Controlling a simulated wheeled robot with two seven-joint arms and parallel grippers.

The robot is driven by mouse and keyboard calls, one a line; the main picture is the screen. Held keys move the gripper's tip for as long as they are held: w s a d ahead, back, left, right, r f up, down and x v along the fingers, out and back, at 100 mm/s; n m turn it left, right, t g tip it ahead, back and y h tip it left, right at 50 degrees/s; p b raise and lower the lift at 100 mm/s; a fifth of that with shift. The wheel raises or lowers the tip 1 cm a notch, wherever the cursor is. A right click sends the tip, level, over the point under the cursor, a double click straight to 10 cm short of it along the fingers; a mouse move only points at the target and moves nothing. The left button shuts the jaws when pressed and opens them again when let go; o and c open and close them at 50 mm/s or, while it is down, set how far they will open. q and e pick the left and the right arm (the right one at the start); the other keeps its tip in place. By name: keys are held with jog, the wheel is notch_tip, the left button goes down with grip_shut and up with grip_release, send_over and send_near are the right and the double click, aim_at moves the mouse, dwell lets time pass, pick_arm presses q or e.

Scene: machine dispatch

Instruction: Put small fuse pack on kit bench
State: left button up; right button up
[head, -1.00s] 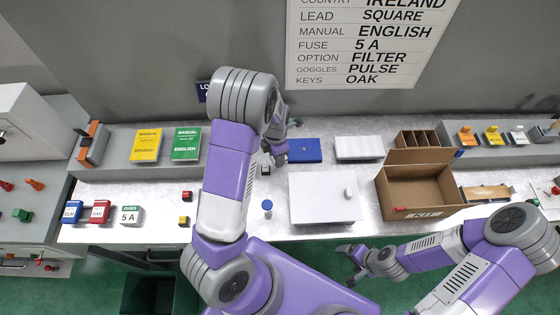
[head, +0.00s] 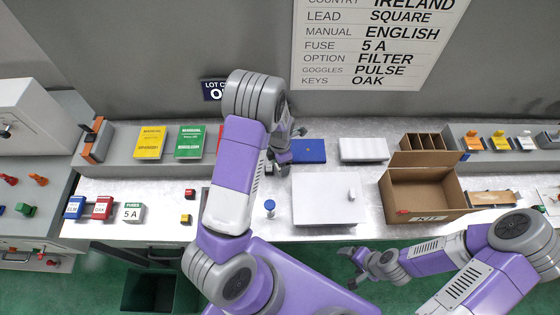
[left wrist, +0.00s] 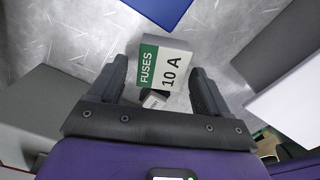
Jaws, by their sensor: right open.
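A white and green fuse pack marked 5 A (head: 132,212) stands at the left front of the metal bench (head: 240,228). A second fuse pack, marked 10 A (left wrist: 166,68), lies between the fingertips of my left gripper (left wrist: 161,78) in the left wrist view. The fingers are apart, with a slim gap beside the pack. In the head view my left gripper (head: 283,163) is low over the bench, left of the blue case; the 10 A pack is mostly hidden there. My right gripper (head: 349,266) is open and empty in front of the bench.
An open cardboard kit box (head: 425,192) stands at the right of the bench. Manuals (head: 150,143) stand on a raised shelf. A dark bin (head: 152,292) is below.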

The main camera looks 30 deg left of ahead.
pick_arm(q)
jog(key=shift+r, duration=0.1)
notch_tip(320, 180, up, 12)
jog(key=p, duration=0.1)
jog(key=shift+r, duration=0.15)
dwell(0.4)
